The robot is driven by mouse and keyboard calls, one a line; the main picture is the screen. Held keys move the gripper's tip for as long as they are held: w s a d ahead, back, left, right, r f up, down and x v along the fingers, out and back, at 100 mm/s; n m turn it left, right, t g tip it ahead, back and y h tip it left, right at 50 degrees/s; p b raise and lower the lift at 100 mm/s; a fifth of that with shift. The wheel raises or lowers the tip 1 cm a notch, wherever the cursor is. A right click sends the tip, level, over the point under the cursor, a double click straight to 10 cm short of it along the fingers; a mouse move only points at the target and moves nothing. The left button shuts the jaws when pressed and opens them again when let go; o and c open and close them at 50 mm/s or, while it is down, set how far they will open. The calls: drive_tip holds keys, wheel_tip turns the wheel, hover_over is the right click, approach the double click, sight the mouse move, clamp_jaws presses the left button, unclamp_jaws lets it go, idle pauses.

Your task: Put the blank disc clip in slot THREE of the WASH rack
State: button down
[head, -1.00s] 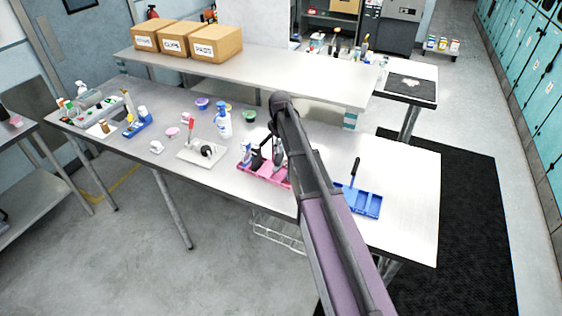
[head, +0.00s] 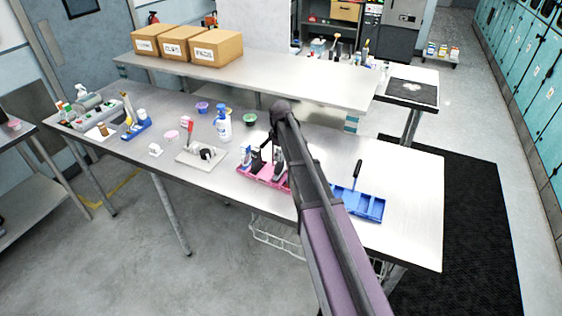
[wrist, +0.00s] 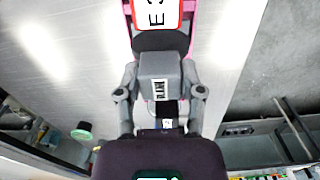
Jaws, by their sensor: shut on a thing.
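My gripper (wrist: 160,78) has its two fingers on either side of a grey block with a small printed label. I take this block to be the blank disc clip (wrist: 158,66); the label is too small to read surely. A dark part and a red-edged white label with large letters lie just beyond it, with pink edges beside them. In the head view my gripper (head: 278,160) is over the pink rack (head: 262,179), partly hidden by my arm. I cannot tell whether the clip touches the rack. Rack names and slot numbers are not readable.
A raised shelf (head: 300,85) runs behind. The table's right end is clear.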

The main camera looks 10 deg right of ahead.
drive_tip(key=shift+f+b, duration=0.75)
drive_tip(key=shift+f, duration=0.35)
drive_tip(key=shift+d+f, duration=0.1)
drive_tip(key=shift+c, duration=1.1)
unclamp_jaws()
wheel_tip(320, 180, up, 12)
drive_tip(key=p, duration=1.2)
